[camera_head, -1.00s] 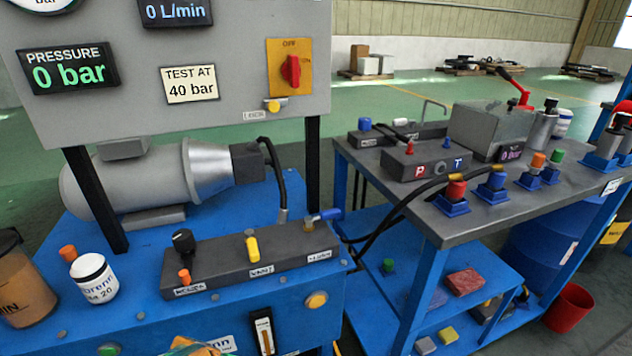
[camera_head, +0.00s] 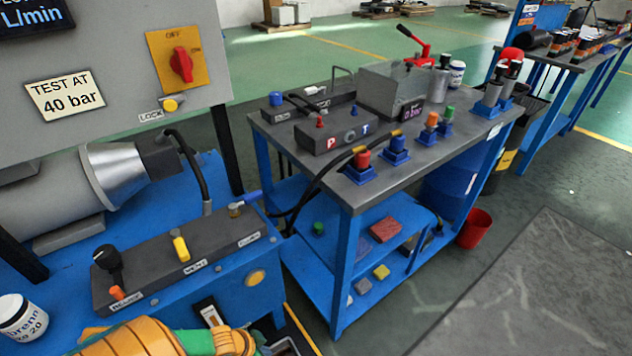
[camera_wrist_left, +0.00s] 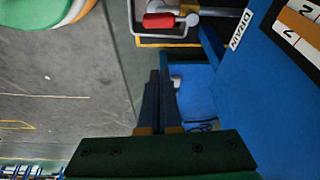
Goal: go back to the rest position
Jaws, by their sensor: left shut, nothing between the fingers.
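My left gripper (camera_wrist_left: 162,82) shows in the left wrist view with its two dark fingers together and nothing between them. It points along the side of the blue power unit (camera_wrist_left: 258,100), close to a red-handled drain fitting (camera_wrist_left: 159,20). I cannot tell whether the fingers touch anything. In the head view an orange and green part of my arm (camera_head: 150,338) shows at the bottom edge, in front of the blue unit (camera_head: 268,285); the fingers are not seen there. My right gripper is in neither view.
A blue bench (camera_head: 345,260) with a dark top stands to the right of the power unit, carrying a pump, a manifold and fittings. A red bucket (camera_head: 474,229) stands beside it. The grey floor mat (camera_head: 550,290) at the lower right is bare.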

